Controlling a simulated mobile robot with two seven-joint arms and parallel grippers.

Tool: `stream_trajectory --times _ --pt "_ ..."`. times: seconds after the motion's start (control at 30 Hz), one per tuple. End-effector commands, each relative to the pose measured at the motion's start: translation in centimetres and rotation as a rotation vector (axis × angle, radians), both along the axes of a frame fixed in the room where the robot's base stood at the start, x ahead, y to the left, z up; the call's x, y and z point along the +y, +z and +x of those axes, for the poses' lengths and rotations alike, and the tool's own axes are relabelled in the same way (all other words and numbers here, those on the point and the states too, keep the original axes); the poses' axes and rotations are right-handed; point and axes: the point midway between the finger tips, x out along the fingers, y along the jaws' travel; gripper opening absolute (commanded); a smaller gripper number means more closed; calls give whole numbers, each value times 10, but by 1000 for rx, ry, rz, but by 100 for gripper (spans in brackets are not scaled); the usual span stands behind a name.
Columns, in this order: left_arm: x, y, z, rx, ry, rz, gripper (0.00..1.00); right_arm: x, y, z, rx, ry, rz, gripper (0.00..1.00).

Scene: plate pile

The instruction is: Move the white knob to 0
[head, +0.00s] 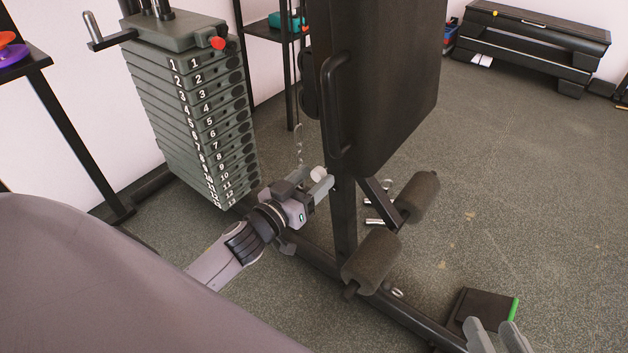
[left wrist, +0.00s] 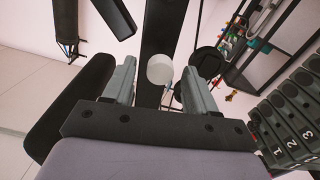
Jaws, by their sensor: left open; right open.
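The white knob (head: 318,173) is a small round knob beside the black upright of the gym machine, low under the backrest. In the left wrist view the white knob (left wrist: 160,69) appears between my two fingers, with a gap on each side. My left gripper (head: 322,182) is open at the knob, and its fingers partly hide it in the head view. Whether they touch it cannot be told. My right gripper (head: 497,338) is open and empty at the bottom right edge, only its fingertips showing. No 0 mark is visible near the knob.
A numbered weight stack (head: 205,120) with a red pin knob (head: 217,43) stands to the left. Two foam rollers (head: 372,262) and a black backrest (head: 385,80) are close to the left gripper. A black bench (head: 535,35) stands at the back right.

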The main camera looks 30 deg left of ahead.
Motion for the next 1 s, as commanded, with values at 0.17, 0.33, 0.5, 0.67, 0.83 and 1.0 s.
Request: stream_trajectory --times 0.17,0.33,0.5,0.67,0.83,1.0 --pt "-1 0 9 0 1 2 57 -2 0 -1 -12 -3 -9 48" --pt "-1 0 9 1 1 1 57 -2 1 -1 -15 -4 -10 48" --pt "-1 0 9 1 1 1 34 -2 1 -1 -15 -4 -10 48" --pt "-1 0 9 0 1 1 0 -2 1 -1 -15 -4 -10 48" --pt "-2 1 16 -1 2 -1 0 -2 3 -1 -11 -2 -5 48" --pt "-4 1 32 -1 1 -2 0 0 2 -2 7 4 2 48"
